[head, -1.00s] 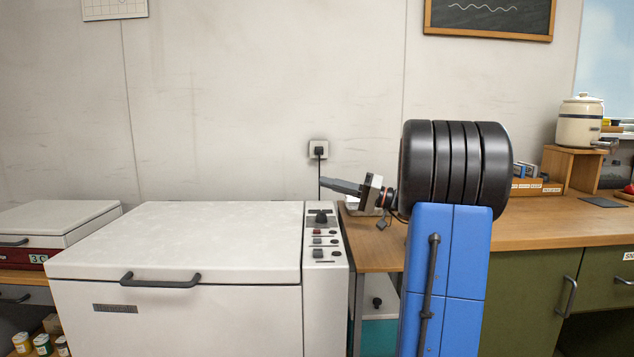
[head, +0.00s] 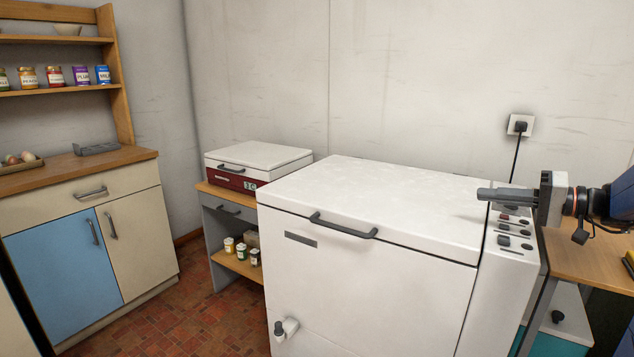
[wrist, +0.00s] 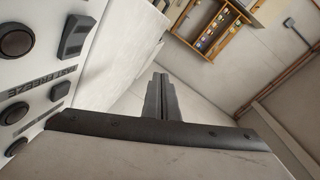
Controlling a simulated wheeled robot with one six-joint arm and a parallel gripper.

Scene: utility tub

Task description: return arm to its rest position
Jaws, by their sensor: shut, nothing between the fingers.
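My gripper (head: 484,194) is at the right of the head view, pointing left, beside the control panel of the white utility tub (head: 370,190). Its fingers are together with nothing between them. In the wrist view the gripper (wrist: 162,78) shows its two dark fingers side by side, and the panel with knobs and switches (wrist: 15,40) is close on the left. The tub's lid is down, with a dark handle (head: 343,228) on its front edge. Part of my arm shows at the right edge of the head view.
A small white and red box (head: 258,165) stands on a low shelf unit with jars (head: 242,250). A cabinet (head: 90,235) with shelves above is at the left. A wooden table (head: 590,262) is at the right. A wall socket (head: 520,125) has a cord. Tiled floor (head: 205,300) is open between cabinet and tub.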

